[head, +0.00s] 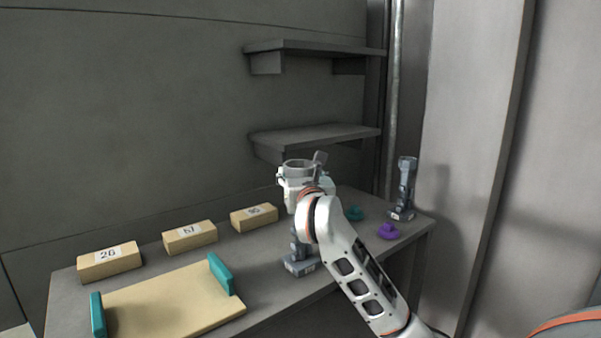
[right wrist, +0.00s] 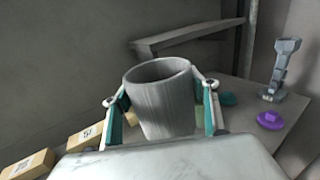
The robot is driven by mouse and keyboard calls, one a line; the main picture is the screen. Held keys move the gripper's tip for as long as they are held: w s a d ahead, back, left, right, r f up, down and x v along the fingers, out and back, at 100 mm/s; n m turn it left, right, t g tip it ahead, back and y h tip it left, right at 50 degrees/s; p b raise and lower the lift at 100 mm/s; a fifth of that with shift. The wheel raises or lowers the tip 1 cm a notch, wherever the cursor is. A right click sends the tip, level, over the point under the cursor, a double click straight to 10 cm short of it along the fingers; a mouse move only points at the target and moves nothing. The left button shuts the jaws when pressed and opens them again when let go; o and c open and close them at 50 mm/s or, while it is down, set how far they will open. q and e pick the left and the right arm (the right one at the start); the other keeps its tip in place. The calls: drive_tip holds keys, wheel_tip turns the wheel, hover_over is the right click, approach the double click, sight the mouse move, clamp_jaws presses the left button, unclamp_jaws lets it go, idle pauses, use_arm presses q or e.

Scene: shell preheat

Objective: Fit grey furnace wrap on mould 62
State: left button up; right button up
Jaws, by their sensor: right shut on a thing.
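My right gripper (head: 301,174) is shut on the grey furnace wrap (head: 298,165), an open-topped hollow cylinder. In the right wrist view the wrap (right wrist: 160,98) sits between the gripper's teal pads (right wrist: 163,112). A blue-grey upright piece (head: 300,265) with a labelled base stands on the table below the gripper, mostly hidden by my arm. A similar piece (head: 404,188) stands at the table's right end and also shows in the right wrist view (right wrist: 280,70). Their labels are too small to read, so I cannot tell which is mould 62. My left gripper is not in view.
Numbered tan blocks (head: 110,262) line the table's back left. A tan tray (head: 172,302) with teal handles lies in front. A teal piece (head: 354,214) and a purple piece (head: 388,231) lie at the right. Two shelves (head: 312,136) project from the back wall.

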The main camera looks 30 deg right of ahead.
drive_tip(key=shift+f+b, duration=2.25)
drive_tip(key=shift+f, duration=1.65)
drive_tip(key=shift+f+b, duration=0.5)
drive_tip(key=shift+f, duration=0.4)
drive_tip(key=shift+f+b, duration=0.5)
drive_tip(key=shift+f, duration=0.35)
drive_tip(key=shift+f+b, duration=0.5)
drive_tip(key=shift+f, duration=0.45)
drive_tip(key=shift+f+b, duration=0.5)
drive_tip(key=shift+f, duration=0.45)
drive_tip(key=shift+f+b, duration=0.4)
drive_tip(key=shift+f, duration=0.4)
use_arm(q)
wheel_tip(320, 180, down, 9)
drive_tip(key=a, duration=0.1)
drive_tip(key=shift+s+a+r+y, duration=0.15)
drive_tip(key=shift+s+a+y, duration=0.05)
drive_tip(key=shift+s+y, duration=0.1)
use_arm(e)
drive_tip(key=shift+f, duration=0.35)
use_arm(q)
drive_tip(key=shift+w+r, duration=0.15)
